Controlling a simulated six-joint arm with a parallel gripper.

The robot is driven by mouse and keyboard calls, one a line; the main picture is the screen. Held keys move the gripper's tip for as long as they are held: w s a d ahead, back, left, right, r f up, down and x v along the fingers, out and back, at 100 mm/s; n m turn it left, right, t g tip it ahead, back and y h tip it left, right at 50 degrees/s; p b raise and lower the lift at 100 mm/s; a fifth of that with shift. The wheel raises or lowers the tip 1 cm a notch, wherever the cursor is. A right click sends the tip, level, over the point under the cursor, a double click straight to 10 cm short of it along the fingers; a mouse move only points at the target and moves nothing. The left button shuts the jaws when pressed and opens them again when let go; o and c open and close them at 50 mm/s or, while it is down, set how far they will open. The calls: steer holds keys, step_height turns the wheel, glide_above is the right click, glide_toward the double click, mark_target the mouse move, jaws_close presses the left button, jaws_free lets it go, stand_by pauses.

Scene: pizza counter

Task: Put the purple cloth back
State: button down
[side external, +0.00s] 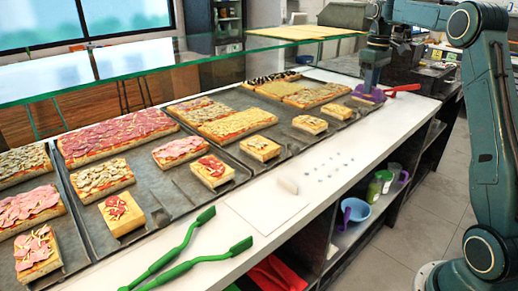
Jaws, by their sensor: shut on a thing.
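My gripper (371,82) is at the far right end of the counter, pointing down close to the surface. It is shut on the purple cloth (377,95), which shows as a small purple patch around the fingertips. The fingertips themselves are too small to make out. The cloth is at the right end of the pizza trays, near a red-handled tool (403,88). I cannot tell whether the cloth touches the counter or the tray edge.
Dark trays (180,190) with several pizza slices fill the counter's left and middle. A glass shelf (200,55) hangs above them. Green tongs (180,255) lie at the front edge. White counter (330,150) is mostly free. A blue bowl (357,208) and cups stand on the shelf below.

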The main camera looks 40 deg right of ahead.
steer(key=shift+s+d+r, duration=0.15)
steer(key=shift+d+r, duration=0.35)
steer(key=shift+r, duration=0.2)
steer(key=shift+s+d+r, duration=0.15)
steer(key=shift+d+r, duration=0.3)
steer(key=shift+r, duration=0.25)
step_height(320, 180, down, 20)
stand_by(0.3)
steer(key=shift+f, duration=0.15)
steer(key=c, duration=1.2)
jaws_free()
step_height(320, 180, up, 12)
steer(key=shift+r, duration=0.15)
